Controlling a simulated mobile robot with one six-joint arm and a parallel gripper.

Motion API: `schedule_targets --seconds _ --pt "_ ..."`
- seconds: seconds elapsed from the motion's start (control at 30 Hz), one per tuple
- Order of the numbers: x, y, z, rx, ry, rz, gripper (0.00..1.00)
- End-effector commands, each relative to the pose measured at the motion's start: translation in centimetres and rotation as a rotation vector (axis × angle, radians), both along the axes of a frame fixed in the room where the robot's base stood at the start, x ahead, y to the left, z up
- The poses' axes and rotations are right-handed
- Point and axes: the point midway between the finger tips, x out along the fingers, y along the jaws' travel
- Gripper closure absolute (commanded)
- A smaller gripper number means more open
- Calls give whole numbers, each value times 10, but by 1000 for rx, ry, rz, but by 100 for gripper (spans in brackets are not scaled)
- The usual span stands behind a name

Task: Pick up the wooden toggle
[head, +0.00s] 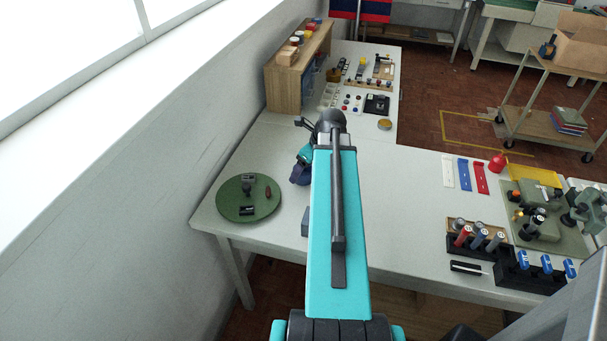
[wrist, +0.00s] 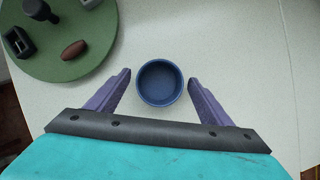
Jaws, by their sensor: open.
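The wooden toggle (wrist: 74,49), a small reddish-brown oval piece, lies on the round green disc (wrist: 60,72) at the upper left of the wrist view. In the head view the toggle (head: 268,192) is on the right part of the disc (head: 232,212). My gripper (wrist: 159,80) is open, its two purple fingers spread on either side of a round dark-blue cup (wrist: 160,102). The toggle is outside the fingers, to the left. In the head view my arm partly hides the gripper.
A wooden shelf (head: 285,85) stands at the back by the wall. Racks of tools (head: 480,240) fill the table's right end. The middle of the white table (head: 400,190) is clear.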

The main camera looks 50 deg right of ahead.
Motion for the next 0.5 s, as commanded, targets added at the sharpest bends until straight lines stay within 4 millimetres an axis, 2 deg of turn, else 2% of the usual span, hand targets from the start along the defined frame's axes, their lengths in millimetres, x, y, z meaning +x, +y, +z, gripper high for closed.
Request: schedule_targets --seconds 0.2,0.5 --pt "5 1 -12 1 0 0 26" --pt "5 1 -13 0 0 0 26"
